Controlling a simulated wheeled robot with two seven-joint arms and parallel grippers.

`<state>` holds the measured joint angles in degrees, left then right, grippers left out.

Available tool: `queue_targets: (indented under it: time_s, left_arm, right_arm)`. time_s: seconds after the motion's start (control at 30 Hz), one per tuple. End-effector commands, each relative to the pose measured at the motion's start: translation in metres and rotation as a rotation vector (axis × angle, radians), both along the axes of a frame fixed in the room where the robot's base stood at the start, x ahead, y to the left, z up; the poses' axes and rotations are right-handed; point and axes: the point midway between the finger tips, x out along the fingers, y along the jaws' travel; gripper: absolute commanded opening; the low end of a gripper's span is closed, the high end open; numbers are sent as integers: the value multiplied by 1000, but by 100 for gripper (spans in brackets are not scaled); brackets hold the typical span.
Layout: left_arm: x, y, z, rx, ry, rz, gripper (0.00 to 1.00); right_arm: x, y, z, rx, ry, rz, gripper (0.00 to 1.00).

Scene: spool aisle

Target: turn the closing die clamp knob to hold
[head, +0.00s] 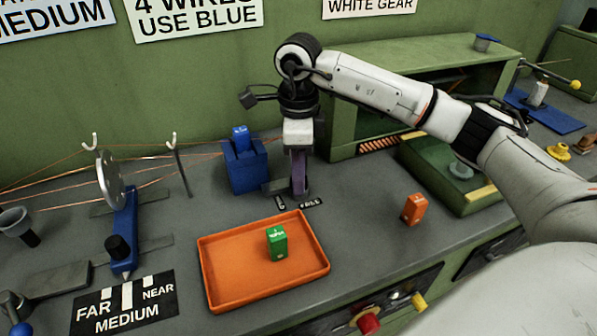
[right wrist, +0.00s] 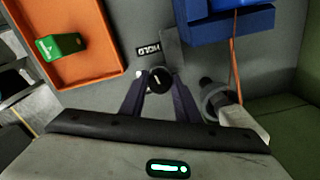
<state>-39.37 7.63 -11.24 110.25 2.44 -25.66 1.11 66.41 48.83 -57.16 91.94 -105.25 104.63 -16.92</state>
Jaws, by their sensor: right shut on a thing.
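The clamp knob (right wrist: 160,81) is a small dark round knob with a pale mark on top, seen in the right wrist view. My right gripper (right wrist: 160,88) is shut on it, a finger on each side. A HOLD label (right wrist: 148,48) lies beside the knob. In the head view my right gripper (head: 299,190) points down at the bench and hides most of the knob. A FREE label (head: 311,203) shows by its fingertips. The blue die block (head: 244,170) stands just left of the gripper, with a grey metal piece at its foot. My left gripper is not in view.
An orange tray (head: 212,272) holding a green box (head: 277,243) lies in front of the gripper. An orange block (head: 414,208) stands to the right. Copper wires and a blue stand (head: 124,225) with a metal disc are left. A green housing (head: 345,140) stands behind my arm.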

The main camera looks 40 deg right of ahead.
Motion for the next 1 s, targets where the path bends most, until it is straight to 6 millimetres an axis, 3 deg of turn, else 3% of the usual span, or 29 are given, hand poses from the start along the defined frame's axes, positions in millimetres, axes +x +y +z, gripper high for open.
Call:
queue_targets:
  time_s: [0.4, 0.93, 0.97, 1.0]
  left_arm:
    - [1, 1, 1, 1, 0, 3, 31]
    - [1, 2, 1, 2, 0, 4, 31]
    - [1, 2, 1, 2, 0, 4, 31]
    - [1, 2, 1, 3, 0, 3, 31]
  right_arm:
    - [1, -1, 1, -2, -2, -185, 7]
    - [1, -1, 1, -1, -3, -209, 7]
    - [1, -1, 1, -1, -3, -209, 31]
    - [1, -1, 1, -1, -3, -208, 38]
